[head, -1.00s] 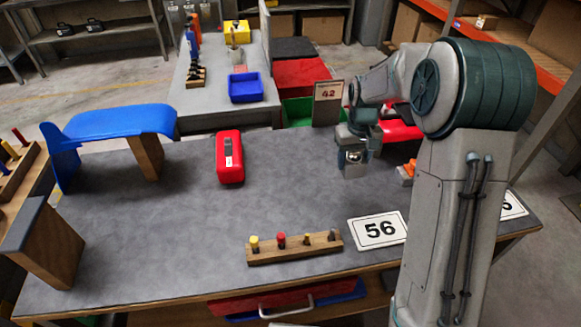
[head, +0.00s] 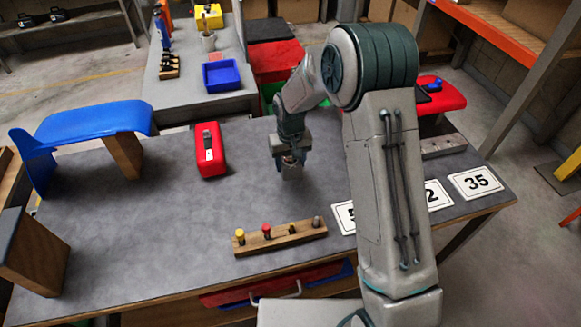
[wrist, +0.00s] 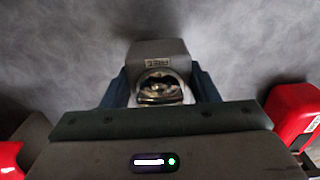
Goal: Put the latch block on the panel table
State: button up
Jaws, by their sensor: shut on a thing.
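My gripper (head: 291,150) is shut on the latch block (head: 291,171), over the middle of a grey-topped table (head: 130,220). In the wrist view the latch block (wrist: 158,52) is a grey block with a small label and a round metal recess, between the dark fingers of my gripper (wrist: 160,90). The block looks close to the grey surface; I cannot tell whether it touches it. No marking that I can read shows which table is the panel table.
A red case (head: 209,150) lies left of my gripper. A wooden strip with several pegs (head: 281,238) is in front. A blue curved panel (head: 85,125) stands at left. Number cards (head: 475,182) lie at right. A second table with a blue bin (head: 221,76) is behind.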

aim_at(291, 169)
jog(key=shift+f+p, duration=0.3)
jog(key=shift+f, duration=1.35)
jog(key=shift+f, duration=0.1)
jog(key=o, duration=1.1)
